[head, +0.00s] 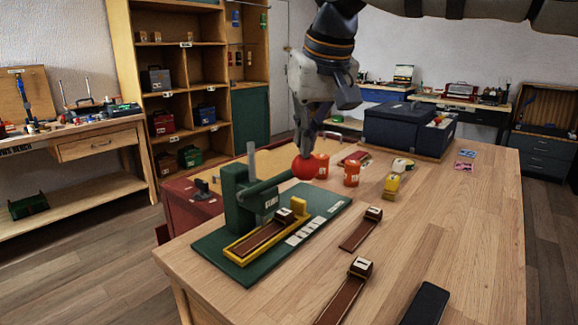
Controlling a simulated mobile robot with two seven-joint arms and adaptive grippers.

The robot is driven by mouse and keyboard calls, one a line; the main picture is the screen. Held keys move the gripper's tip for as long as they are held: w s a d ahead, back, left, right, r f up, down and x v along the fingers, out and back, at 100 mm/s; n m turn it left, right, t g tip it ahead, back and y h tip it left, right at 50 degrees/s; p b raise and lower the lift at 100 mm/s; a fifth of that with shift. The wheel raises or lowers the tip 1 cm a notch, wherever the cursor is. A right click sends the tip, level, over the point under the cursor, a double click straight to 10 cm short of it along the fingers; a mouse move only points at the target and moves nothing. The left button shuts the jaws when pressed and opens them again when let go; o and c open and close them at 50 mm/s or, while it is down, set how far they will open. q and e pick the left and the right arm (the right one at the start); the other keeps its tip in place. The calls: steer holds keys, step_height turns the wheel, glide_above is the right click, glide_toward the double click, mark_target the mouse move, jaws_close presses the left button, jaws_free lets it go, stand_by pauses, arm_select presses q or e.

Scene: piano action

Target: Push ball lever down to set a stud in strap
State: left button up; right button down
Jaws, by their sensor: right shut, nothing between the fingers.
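A green press (236,203) stands on a green base plate (213,248) at the table's left side. Its lever (270,184) ends in a red ball (305,168) at the right and looks near level, rising slightly toward the ball. A brown strap (262,237) lies in the yellow-edged holder under the press, with a dark block (284,215) at its far end. My right gripper (306,151) is shut and empty, pointing down with its fingertips at the top of the ball; whether they touch it I cannot tell. My left gripper is out of view.
Two more straps (356,236) (341,303) lie right of the plate on the wooden table (450,220). Orange cups (351,172), a yellow item (391,187) and a dark blue case (394,129) stand behind. A black slab (426,305) lies at front right.

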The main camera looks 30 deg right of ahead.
mark_target(316, 170)
steer(key=shift+s+f, duration=0.1)
steer(key=shift+f, duration=0.9)
steer(key=shift+s+d+f, duration=0.2)
steer(key=shift+s+f, duration=0.2)
steer(key=shift+f, duration=0.35)
steer(key=shift+s+d+f, duration=0.15)
steer(key=shift+s+f, duration=0.25)
steer(key=shift+f, duration=0.5)
steer(key=shift+s+d+f, duration=0.1)
steer(key=shift+s+f, duration=0.05)
steer(key=shift+f, duration=0.3)
steer(key=shift+s+d+f, duration=0.1)
steer(key=shift+s+f, duration=0.05)
steer(key=shift+f, duration=0.25)
